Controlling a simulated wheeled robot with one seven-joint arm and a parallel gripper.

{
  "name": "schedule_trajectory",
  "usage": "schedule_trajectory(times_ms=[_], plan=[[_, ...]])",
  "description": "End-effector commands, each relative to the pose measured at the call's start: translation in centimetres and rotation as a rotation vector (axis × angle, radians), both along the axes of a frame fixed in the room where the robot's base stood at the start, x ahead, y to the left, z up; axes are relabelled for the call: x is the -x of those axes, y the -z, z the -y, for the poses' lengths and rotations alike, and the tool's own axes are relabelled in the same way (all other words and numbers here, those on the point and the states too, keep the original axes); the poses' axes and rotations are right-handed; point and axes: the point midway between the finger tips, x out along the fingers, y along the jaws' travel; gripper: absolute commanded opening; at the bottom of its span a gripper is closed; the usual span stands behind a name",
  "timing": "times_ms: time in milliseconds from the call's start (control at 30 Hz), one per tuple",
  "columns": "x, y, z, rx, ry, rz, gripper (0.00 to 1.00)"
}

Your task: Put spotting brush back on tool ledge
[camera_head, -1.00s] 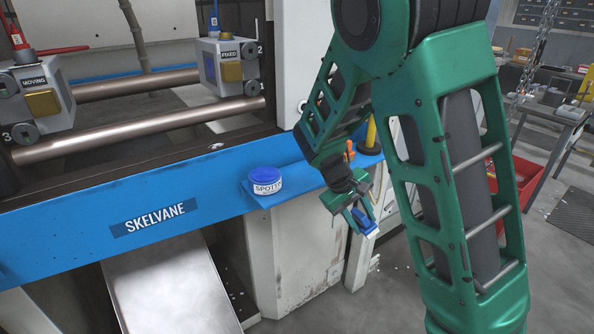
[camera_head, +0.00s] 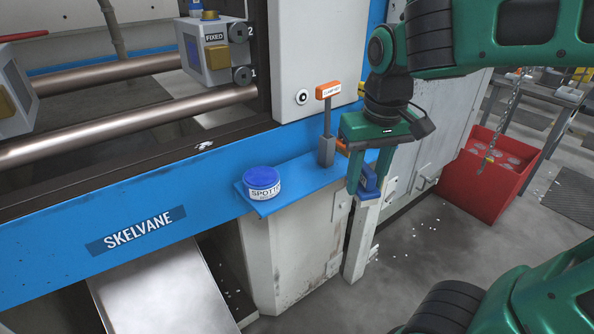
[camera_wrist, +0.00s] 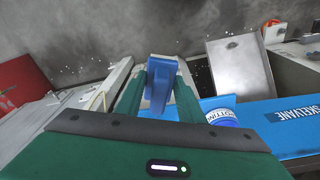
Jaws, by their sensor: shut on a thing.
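My gripper (camera_head: 369,182) is shut on the blue spotting brush (camera_head: 370,177). It holds the brush just off the right end of the tool ledge (camera_head: 297,182), a blue shelf on the front of the machine. In the wrist view the brush (camera_wrist: 159,84) sits between the two green fingers, its blue block standing out past them. The fingers partly hide the brush in the head view. I cannot tell how far above the ledge it is.
A blue-lidded spotting jar (camera_head: 262,184) stands at the ledge's left end. An orange-topped clamp key (camera_head: 327,125) stands upright toward the ledge's back, left of my gripper. Ledge room lies between jar and gripper. A red bin (camera_head: 490,175) stands at right.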

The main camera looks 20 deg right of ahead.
Motion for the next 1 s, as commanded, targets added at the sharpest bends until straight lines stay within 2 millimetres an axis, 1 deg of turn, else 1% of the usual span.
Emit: schedule_trajectory(times_ms=[67, 133, 267, 800, 1000], plan=[[0.5, -0.5, -0.1, -0.009, 0.001, 0.006, 0.07], [0.4, -0.7, -0.2, -0.012, 0.001, 0.006, 0.07], [-1.1, -0.7, -0.9, -0.012, -0.005, 0.004, 0.07], [-12.0, -0.7, -4.6, -0.011, -0.007, 0.005, 0.07], [-15.4, -0.7, -5.7, -0.012, -0.007, 0.006, 0.07]])
